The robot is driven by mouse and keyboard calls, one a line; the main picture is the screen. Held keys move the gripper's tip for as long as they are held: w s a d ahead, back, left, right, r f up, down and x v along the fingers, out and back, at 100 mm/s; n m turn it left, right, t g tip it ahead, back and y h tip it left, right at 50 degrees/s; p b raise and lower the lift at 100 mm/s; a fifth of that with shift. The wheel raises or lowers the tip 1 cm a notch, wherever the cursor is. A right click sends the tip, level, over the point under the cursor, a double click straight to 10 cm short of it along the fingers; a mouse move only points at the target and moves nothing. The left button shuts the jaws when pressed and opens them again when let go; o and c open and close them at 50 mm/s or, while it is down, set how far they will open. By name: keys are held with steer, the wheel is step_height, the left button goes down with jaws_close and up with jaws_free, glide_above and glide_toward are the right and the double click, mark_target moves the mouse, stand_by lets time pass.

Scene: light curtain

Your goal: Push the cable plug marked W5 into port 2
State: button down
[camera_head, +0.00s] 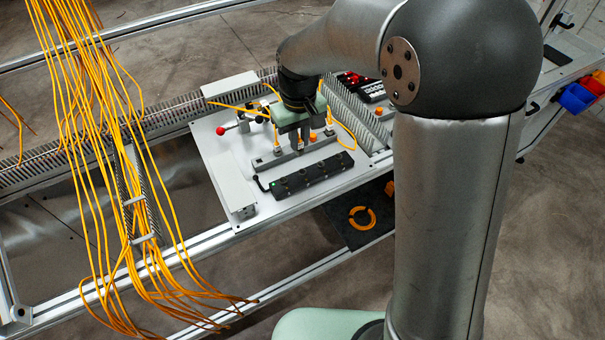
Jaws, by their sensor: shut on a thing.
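My gripper (300,143) points down over the white mounting plate, its fingers close to the grey holder bar (325,141). It is shut on what seems to be a cable plug, mostly hidden between the fingers. The W5 mark cannot be read. Other plugs on yellow cables stand along the bar, one left of the fingers (277,149) and another to the right. A black strip with several sockets (312,174) lies in front of the bar, with a green light at its left end. Its port numbers are too small to read, so port 2 cannot be picked out.
The white plate (225,160) carries a red-knobbed lever (221,130) at left and slotted grey ducts at right. A yellow cable bundle (85,100) hangs at far left. An orange ring (362,217) lies on a dark tray in front. My arm blocks the right.

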mark_target(302, 148)
steer(key=shift+s+d, duration=0.1)
steer(key=shift+d, duration=0.25)
steer(key=shift+f, duration=0.1)
steer(key=shift+f+b, duration=1.8)
steer(key=shift+f, duration=0.65)
steer(key=shift+s+f+b, duration=0.1)
steer(key=shift+f+b, duration=0.7)
steer(key=shift+f, duration=0.45)
stand_by(1.9)
steer(key=c, duration=1.5)
jaws_free()
steer(key=o, duration=0.6)
steer(key=shift+r, duration=0.1)
steer(key=shift+r, duration=0.1)
steer(key=shift+r+p, duration=2.7)
steer(key=shift+r, duration=0.95)
